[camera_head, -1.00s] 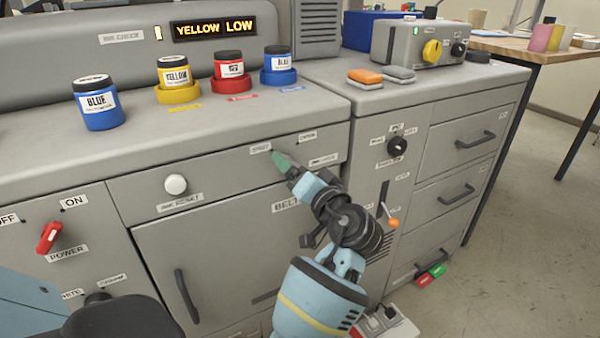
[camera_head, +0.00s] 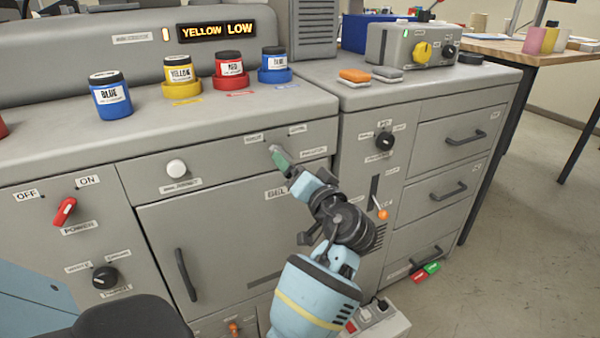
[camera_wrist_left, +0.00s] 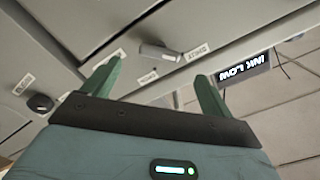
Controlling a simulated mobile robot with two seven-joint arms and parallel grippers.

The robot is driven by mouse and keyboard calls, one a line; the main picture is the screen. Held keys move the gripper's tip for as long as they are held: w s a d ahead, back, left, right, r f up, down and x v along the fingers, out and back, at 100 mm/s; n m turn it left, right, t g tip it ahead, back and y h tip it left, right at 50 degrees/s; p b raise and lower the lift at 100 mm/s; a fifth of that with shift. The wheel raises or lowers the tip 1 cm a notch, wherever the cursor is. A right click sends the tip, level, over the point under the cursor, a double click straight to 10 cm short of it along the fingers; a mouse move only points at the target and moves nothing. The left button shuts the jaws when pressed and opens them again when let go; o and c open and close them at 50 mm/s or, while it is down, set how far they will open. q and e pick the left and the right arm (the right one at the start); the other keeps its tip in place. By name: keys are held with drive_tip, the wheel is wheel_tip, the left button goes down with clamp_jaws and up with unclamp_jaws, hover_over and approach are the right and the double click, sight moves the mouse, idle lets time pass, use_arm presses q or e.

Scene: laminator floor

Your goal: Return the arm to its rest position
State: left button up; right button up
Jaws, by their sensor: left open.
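My left gripper (camera_head: 279,155) has green fingers and is in front of the grey drawer front, just below the small labels at its right end. Its blue and black arm rises from the bottom of the head view. In the left wrist view the two green fingers (camera_wrist_left: 157,85) stand apart with nothing between them. Beyond them is a small grey lever (camera_wrist_left: 160,51) with labels around it, upside down in that view. I cannot tell how far the fingertips are from the lever. My right gripper is not in view.
A white knob (camera_head: 176,168), a red power switch (camera_head: 64,211), a black knob (camera_head: 385,141) and an orange-tipped lever (camera_head: 382,214) stick out of the cabinet fronts. Ink jars, including a blue jar (camera_head: 110,96), stand on the counter. Free floor (camera_head: 530,220) lies to the right.

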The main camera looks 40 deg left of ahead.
use_arm(q)
drive_tip(key=shift+s+d, duration=0.15)
drive_tip(key=shift+d, duration=0.1)
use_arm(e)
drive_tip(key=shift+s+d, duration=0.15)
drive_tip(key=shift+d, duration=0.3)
